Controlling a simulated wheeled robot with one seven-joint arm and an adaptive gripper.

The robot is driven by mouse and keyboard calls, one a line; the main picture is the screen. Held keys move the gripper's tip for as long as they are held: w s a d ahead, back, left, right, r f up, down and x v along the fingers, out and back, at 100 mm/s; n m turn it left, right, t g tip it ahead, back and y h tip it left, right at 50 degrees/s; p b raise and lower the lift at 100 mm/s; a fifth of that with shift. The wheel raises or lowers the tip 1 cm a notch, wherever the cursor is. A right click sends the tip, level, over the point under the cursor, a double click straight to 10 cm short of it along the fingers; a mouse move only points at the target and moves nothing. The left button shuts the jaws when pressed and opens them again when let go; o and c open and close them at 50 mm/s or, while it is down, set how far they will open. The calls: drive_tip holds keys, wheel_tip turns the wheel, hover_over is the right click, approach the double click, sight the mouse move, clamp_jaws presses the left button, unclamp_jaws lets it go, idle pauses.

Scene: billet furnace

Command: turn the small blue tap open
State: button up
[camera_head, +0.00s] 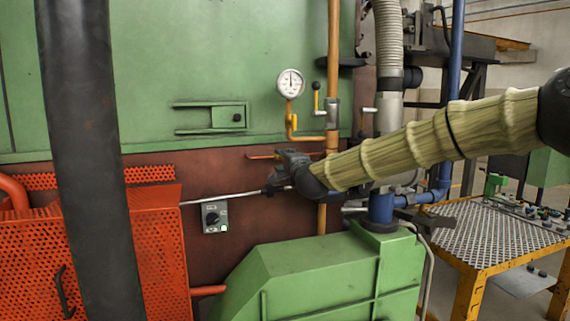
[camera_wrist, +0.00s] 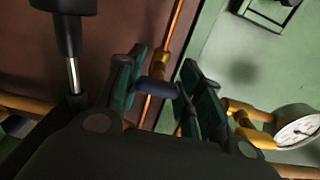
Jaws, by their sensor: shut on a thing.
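The small blue tap handle (camera_wrist: 158,88) shows between my two fingers in the wrist view, beside a thin orange pipe with a brass fitting. My gripper (camera_wrist: 158,82) is shut on the handle, with a dark green-faced finger against each end. In the head view my gripper (camera_head: 270,189) is at the brown wall below the green panel, left of the thick orange pipe. The tap is hidden there behind my gripper and wrist. How far the tap is turned cannot be told.
A round gauge (camera_head: 290,83) hangs above my gripper, and also shows in the wrist view (camera_wrist: 298,128). A black-knobbed lever (camera_head: 316,88) stands near the orange pipe (camera_head: 333,60). A switch box (camera_head: 214,217) is lower left. A green housing (camera_head: 310,275) stands below.

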idle(0.3)
drive_tip(key=o, duration=1)
drive_tip(key=v, duration=1.2)
